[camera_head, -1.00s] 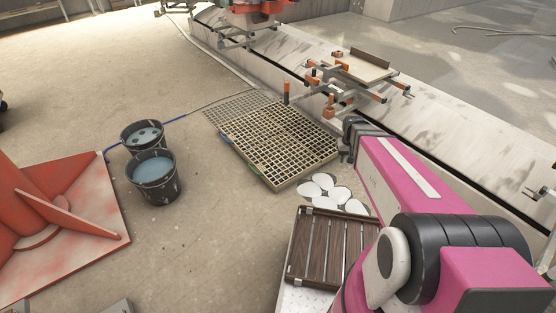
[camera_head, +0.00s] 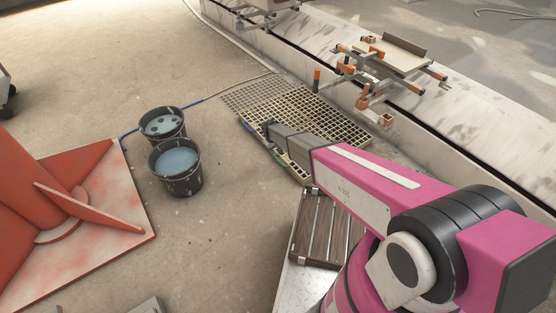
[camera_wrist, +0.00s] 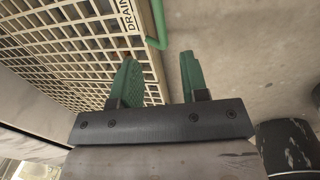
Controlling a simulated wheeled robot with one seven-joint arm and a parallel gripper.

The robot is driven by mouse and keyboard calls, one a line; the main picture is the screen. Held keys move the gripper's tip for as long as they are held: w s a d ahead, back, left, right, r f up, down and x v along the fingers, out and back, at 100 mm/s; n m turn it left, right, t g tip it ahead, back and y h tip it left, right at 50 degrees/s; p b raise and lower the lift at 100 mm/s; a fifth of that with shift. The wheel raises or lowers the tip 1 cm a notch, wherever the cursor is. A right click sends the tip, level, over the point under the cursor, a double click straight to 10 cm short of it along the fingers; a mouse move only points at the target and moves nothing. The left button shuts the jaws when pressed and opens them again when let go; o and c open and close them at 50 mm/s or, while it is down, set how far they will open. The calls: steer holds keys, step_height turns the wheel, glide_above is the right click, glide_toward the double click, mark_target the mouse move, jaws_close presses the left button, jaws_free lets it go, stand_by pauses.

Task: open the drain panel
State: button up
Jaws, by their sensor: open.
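The drain panel is a beige grid lid (camera_head: 335,122) lying on the floor beside the low wall. My arm covers part of its near side in the head view. In the wrist view its grid (camera_wrist: 70,55) fills the upper left, with a "DRAIN" label on the edge. A green handle (camera_wrist: 160,22) runs along that edge. My gripper (camera_wrist: 157,75) is open and empty, its two green fingers pointing toward the handle. The handle's bent end shows just ahead of and between the fingertips; I see no grip on it. In the head view my gripper (camera_head: 267,127) is over the panel's near-left edge.
Two dark buckets of liquid (camera_head: 176,168) stand to the left, with a blue hose. A red-orange stand (camera_head: 100,200) is far left. A slatted wooden rack (camera_head: 325,232) is at the front. Floor between buckets and panel is clear.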

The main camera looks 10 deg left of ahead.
mark_target(278, 160)
steer(key=f, duration=0.3)
steer(key=w+d+f, duration=0.1)
steer(key=f, duration=0.6)
steer(key=shift+w+d+f, duration=0.1)
steer(key=shift+w+d, duration=0.1)
steer(key=shift+w, duration=0.05)
jaws_close()
